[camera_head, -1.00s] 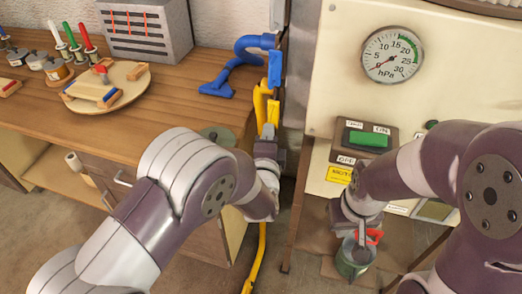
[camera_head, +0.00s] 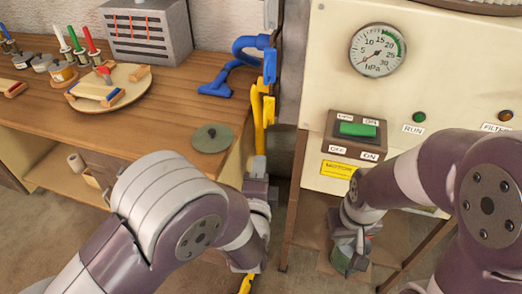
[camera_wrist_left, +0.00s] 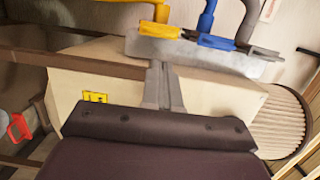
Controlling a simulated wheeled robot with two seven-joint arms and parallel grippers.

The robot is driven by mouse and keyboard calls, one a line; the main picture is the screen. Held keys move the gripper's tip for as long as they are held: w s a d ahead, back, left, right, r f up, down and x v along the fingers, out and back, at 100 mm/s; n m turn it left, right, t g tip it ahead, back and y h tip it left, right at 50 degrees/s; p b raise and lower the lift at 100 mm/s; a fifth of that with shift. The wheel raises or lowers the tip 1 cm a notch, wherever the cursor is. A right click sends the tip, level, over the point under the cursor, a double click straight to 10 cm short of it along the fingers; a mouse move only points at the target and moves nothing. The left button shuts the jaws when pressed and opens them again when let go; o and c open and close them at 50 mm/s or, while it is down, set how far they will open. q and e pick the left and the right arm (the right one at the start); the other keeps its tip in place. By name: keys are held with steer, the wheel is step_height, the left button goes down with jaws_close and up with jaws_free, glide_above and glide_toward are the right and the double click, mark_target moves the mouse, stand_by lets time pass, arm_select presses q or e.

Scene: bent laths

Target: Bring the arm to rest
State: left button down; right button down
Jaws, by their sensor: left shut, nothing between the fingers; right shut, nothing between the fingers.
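My left gripper (camera_head: 257,168) is at the right end of the workbench, just below the hanging yellow piece (camera_head: 262,105). Its fingers are together and empty; in the left wrist view the closed fingers (camera_wrist_left: 163,85) point toward the hanging pieces without holding any. My right gripper (camera_head: 350,240) hangs low in front of the cream cabinet, over a green can (camera_head: 346,262). Its fingertips are hard to make out, and the can is partly hidden by the gripper. Both arms are bent in front of me.
A wooden workbench (camera_head: 110,125) stands at left with a round board (camera_head: 122,92) and a green disc (camera_head: 211,138). The cream cabinet (camera_head: 455,75) carries a gauge (camera_head: 377,50) and a green switch (camera_head: 357,129).

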arm_select(q)
steer(key=s+d+f+n+g+h, duration=0.1)
steer(key=s+d+f+n+g, duration=0.1)
steer(key=s+f+n+g, duration=0.55)
steer(key=s+a+f+n+g+p, duration=0.2)
steer(key=a+n+g, duration=0.1)
steer(key=a+g, duration=0.15)
steer(key=s+a+r+n+g+y+p, duration=0.1)
steer(key=a+r+n, duration=0.3)
steer(key=a, duration=0.4)
steer(key=s+a+r+n+g+y+p, duration=0.2)
steer(key=s+a+r+n+g, duration=0.1)
steer(key=a, duration=0.6)
steer(key=shift+s+r+n+p, duration=0.3)
steer(key=shift+s+r+n, duration=0.05)
steer(key=shift+r+n, duration=0.55)
